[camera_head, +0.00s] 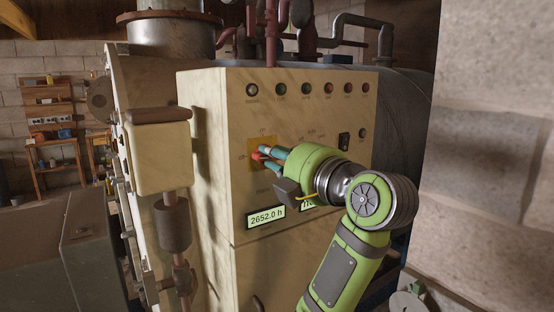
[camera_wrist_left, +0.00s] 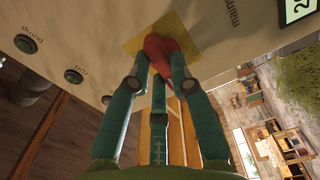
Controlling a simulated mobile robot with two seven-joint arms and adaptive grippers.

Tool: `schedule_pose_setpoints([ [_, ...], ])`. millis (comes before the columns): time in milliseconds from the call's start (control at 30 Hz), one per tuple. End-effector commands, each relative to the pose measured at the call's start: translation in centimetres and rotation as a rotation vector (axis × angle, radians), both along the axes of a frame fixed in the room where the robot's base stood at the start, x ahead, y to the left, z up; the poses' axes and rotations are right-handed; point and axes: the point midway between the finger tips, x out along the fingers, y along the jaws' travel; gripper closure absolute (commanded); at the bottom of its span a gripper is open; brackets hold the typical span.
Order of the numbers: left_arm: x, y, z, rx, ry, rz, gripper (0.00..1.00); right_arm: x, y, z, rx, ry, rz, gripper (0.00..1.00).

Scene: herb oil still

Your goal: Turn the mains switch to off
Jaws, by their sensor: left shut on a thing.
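The mains switch is a red knob (camera_head: 257,155) on a yellow square plate (camera_head: 262,143) on the front of the cream control cabinet. In the left wrist view the red knob (camera_wrist_left: 157,48) sits between my fingertips, with the yellow plate (camera_wrist_left: 178,33) behind it and the word "mains" printed beside it. My left gripper (camera_head: 267,156) is shut on the knob; its teal fingers also show in the wrist view (camera_wrist_left: 158,78). The fingers hide part of the knob, and I cannot tell which mark it points to. My right gripper is not in view.
A row of round lamps or buttons (camera_head: 305,88) runs along the cabinet top. A display (camera_head: 266,216) reading 2652.0 h sits below. A cream box (camera_head: 160,158) on a pipe stands left, and a block wall (camera_head: 497,150) right.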

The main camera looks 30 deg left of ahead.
Motion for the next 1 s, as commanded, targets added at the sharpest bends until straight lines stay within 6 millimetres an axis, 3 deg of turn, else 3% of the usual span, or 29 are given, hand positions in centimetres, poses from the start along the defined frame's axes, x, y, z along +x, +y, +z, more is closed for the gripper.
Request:
schedule_pose_setpoints([
  [200,-0.04,0.0,-0.22,-0.064,-0.148,-0.001,1.0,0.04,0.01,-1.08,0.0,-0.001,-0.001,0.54],
  [567,-0.09,0.06,-0.06,-0.073,-0.174,0.001,1.0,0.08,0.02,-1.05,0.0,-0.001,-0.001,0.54],
  [600,-0.1,0.06,-0.05,-0.073,-0.173,0.001,0.62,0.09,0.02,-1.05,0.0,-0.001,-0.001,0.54],
  [633,-0.1,0.07,-0.05,-0.073,-0.173,0.001,0.54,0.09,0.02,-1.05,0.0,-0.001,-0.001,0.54],
  [1000,-0.16,-0.25,-0.02,-0.07,-0.171,-0.001,0.54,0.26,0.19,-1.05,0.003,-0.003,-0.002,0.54],
])
